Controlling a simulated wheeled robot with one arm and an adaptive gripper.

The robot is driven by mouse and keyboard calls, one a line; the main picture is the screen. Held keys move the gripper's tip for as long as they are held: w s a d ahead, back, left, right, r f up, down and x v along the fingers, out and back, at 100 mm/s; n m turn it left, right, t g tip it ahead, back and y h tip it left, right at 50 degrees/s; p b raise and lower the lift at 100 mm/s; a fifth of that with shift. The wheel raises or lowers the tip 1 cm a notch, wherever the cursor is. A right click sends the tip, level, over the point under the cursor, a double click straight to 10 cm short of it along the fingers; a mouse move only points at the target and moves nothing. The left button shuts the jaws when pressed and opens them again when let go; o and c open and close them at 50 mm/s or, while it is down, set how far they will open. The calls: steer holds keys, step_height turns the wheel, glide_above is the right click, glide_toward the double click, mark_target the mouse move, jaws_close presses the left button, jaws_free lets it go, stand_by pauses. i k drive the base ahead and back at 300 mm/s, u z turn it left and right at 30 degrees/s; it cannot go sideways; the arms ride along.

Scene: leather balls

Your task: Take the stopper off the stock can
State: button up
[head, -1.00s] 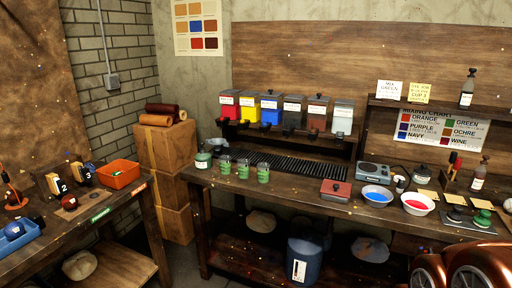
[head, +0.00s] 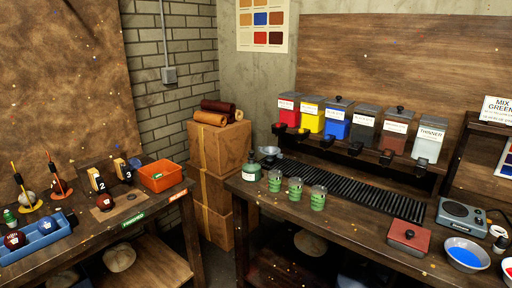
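A dark green container (head: 251,171) with a pale label stands at the left end of the long bench, beside the three green cups. It looks like the stock can, but its label is too small to read. A dark stopper or cap (head: 251,156) shows on its top. A grey metal scoop-like or funnel-like thing (head: 270,152) is just behind it to the right. My gripper is not in view.
Three green cups (head: 296,190) stand in a row right of the container, before a black ribbed rack (head: 350,186). Labelled dispensers (head: 335,123) stand behind. A red box (head: 408,238), a scale (head: 460,214) and a blue bowl (head: 467,254) are at right. A left bench holds an orange bin (head: 160,177).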

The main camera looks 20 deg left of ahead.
mark_target(251, 153)
steer(key=u, duration=0.45)
steer(key=i, duration=1.4)
steer(key=u, duration=1.55)
steer(key=i, duration=0.7)
steer(key=u, duration=0.6)
